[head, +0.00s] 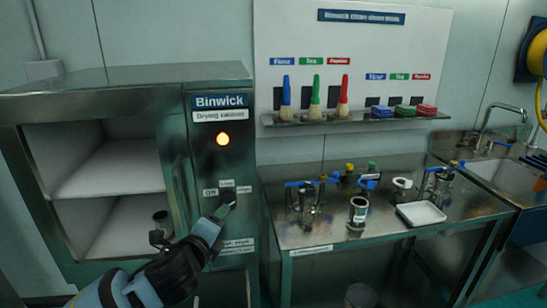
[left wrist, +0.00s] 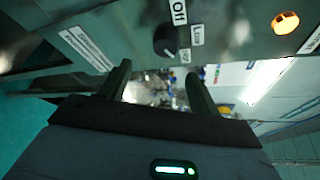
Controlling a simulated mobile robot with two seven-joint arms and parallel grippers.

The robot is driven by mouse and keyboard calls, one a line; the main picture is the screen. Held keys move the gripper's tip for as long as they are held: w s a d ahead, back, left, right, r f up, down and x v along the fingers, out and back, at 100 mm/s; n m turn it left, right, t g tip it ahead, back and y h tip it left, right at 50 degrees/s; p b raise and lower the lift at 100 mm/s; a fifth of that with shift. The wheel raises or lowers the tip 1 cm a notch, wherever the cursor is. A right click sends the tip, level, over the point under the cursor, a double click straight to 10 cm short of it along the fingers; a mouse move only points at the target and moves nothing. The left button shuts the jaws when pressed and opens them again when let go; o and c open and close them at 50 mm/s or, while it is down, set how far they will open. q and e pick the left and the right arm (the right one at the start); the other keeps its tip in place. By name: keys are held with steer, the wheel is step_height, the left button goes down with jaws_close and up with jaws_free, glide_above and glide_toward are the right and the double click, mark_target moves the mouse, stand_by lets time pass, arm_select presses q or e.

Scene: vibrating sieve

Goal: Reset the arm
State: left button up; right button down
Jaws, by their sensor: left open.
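My left arm comes in from the lower left of the head view, with its gripper (head: 222,212) at the front panel of the drying cabinet (head: 218,165). In the left wrist view the two fingers of my left gripper (left wrist: 158,88) stand apart with nothing between them. A dark rotary knob (left wrist: 167,40) is just beyond the fingers, beside labels reading "Off" and "Low". I cannot tell whether a finger touches it. An orange lamp (head: 222,139) glows on the panel. My right gripper does not show.
A steel table (head: 330,240) with metal fittings and a white tray (head: 421,213) stands to the right. Brushes stand on a wall shelf (head: 355,120). A sink (head: 500,170) is at far right.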

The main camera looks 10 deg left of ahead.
arm_select(q)
steer(key=s+d+f+n+g+h, duration=0.1)
steer(key=s+d+f+n+g, duration=0.1)
steer(key=s+f+n, duration=0.6)
steer(key=s+d+f+n+g+h, duration=0.15)
steer(key=s+f, duration=0.35)
steer(key=f, duration=0.8)
steer(key=s+a+f+n, duration=0.1)
steer(key=s+f+n, duration=0.3)
steer(key=s, duration=0.3)
steer(key=s+a+f+n+g+y, duration=0.1)
steer(key=s+a+f+n, duration=0.1)
steer(key=s+f+n, duration=0.2)
steer(key=s+a+f+n+g+y, duration=0.1)
steer(key=s+f+n, duration=0.3)
steer(key=s, duration=0.6)
steer(key=shift+s+a+f, duration=0.4)
steer(key=shift+f, duration=0.1)
